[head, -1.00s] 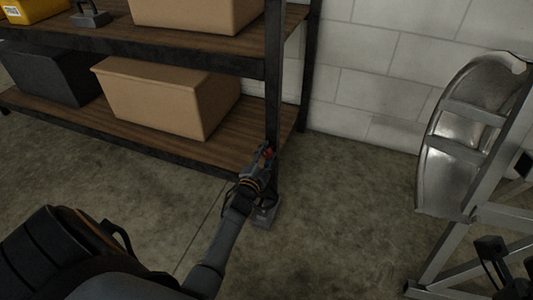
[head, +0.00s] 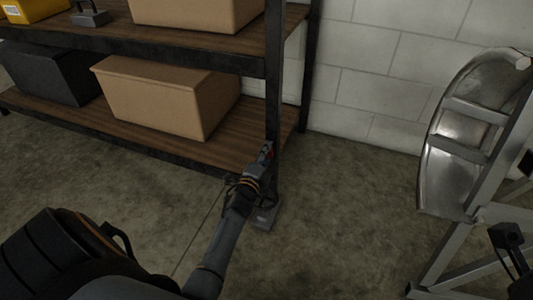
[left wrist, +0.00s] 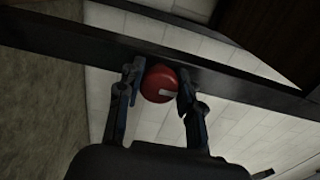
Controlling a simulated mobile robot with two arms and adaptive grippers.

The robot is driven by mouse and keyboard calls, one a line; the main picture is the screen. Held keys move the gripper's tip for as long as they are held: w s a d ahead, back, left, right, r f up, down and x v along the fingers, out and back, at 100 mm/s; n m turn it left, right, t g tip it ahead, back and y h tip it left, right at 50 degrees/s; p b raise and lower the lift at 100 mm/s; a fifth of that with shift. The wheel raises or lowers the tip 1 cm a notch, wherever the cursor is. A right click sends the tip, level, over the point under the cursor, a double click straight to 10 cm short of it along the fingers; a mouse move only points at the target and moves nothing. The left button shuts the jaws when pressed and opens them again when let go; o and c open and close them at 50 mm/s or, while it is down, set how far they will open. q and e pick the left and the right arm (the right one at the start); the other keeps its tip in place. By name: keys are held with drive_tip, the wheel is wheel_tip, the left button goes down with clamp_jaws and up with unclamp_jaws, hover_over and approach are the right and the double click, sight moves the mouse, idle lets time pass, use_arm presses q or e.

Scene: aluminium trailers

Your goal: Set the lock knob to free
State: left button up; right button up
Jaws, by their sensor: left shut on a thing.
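The lock knob is a round red knob with a pale mark on its face; it sits on the dark shelf post. In the left wrist view the lock knob (left wrist: 160,84) is between the two fingers of my left gripper (left wrist: 157,88), which is shut on it. The pale mark points to the right in the wrist view. My right gripper does not show clearly; dark parts at the lower right edge may be mine.
The shelf rack (head: 120,138) holds cardboard boxes (head: 170,98), a black bin (head: 52,75) and a yellow case (head: 35,10). A metal trailer frame with a fender (head: 450,160) stands at the right. The floor between is clear.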

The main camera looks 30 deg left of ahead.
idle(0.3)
use_arm(q)
drive_tip(key=o, duration=1.2)
drive_tip(key=shift+d, duration=0.1)
drive_tip(key=shift+c, duration=0.2)
drive_tip(key=v, duration=1.2)
drive_tip(key=shift+f, duration=0.1)
